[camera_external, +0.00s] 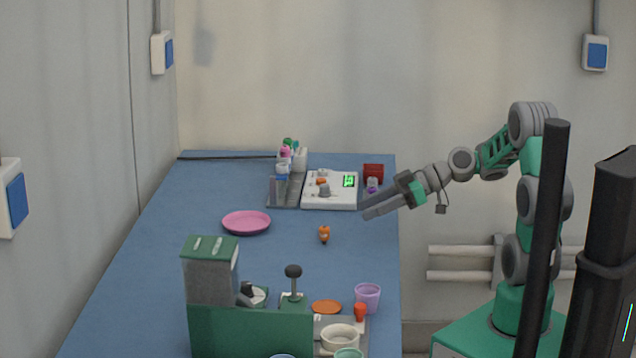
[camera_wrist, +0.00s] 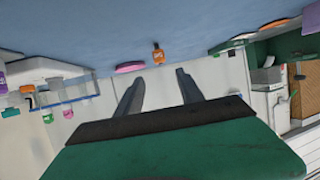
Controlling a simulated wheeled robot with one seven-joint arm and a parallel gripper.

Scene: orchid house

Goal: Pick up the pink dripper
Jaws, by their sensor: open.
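A small pink-topped item (camera_external: 285,153) stands in a cluster of small bottles at the back of the blue table. A pink bit (camera_wrist: 68,114) also shows at the left of the wrist view, which looks upside down. I cannot tell for sure whether it is the pink dripper. My gripper (camera_external: 364,206) is open and empty over the table's right edge, in front of and to the right of that cluster. Its two spread fingers (camera_wrist: 156,80) show in the wrist view with nothing between them.
A grey rack (camera_external: 286,199) and a white scale (camera_external: 330,203) with a green display stand at the back, beside a red box (camera_external: 373,170). A pink plate (camera_external: 247,223) and an orange bottle (camera_external: 324,234) lie mid-table. A green machine (camera_external: 250,330) and purple cup (camera_external: 367,297) stand in front.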

